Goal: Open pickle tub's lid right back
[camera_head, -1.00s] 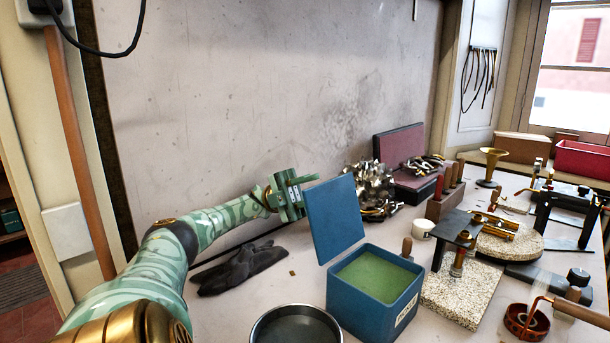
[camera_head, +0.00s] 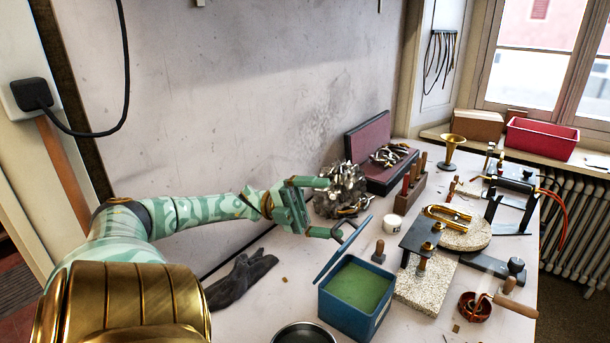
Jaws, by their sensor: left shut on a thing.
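The blue pickle tub (camera_head: 343,316) stands open on the bench, with green contents (camera_head: 360,285) showing inside. Its blue lid (camera_head: 346,246) stands up from the tub's back left edge and shows as a narrow, tilted panel, nearly edge-on. My left gripper (camera_head: 334,209) reaches in from the left, behind the tub. Its lower finger meets the lid near the upper edge, and the jaws are on the lid. The exact contact is hard to make out. My right gripper does not show.
A dark glove (camera_head: 240,279) lies left of the tub and a round dark pan (camera_head: 304,334) in front. A pile of metal parts (camera_head: 342,188) sits behind the gripper. A white cup (camera_head: 395,227) and a speckled slab (camera_head: 425,286) stand right of the tub.

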